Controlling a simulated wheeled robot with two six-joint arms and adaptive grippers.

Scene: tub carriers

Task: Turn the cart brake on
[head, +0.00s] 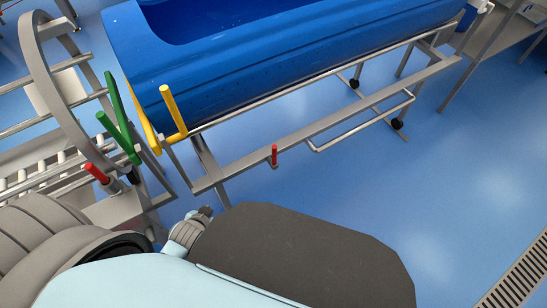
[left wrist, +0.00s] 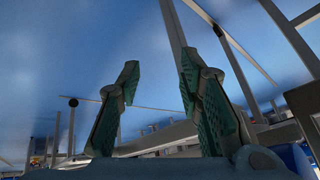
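The cart is a grey tube frame (head: 330,122) under a long blue tub (head: 250,62). A short red lever (head: 274,155) stands upright on its lower near rail. A second red handle (head: 96,172) sits on the grey metal structure at the left, below green handles (head: 118,125). Which red part is the brake is not marked. My left gripper (left wrist: 157,85) is open and empty in the left wrist view, its teal-padded fingers apart, with blue floor and metal bars beyond. It touches neither red part that I can see. My right gripper is out of view.
Yellow handles (head: 173,108) stand at the tub's near-left end. Black casters (head: 397,123) are at the cart's right. A grey curved frame and rollers (head: 40,165) fill the left side. Blue floor (head: 460,190) is clear at right, with a drain grate (head: 518,275) at lower right.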

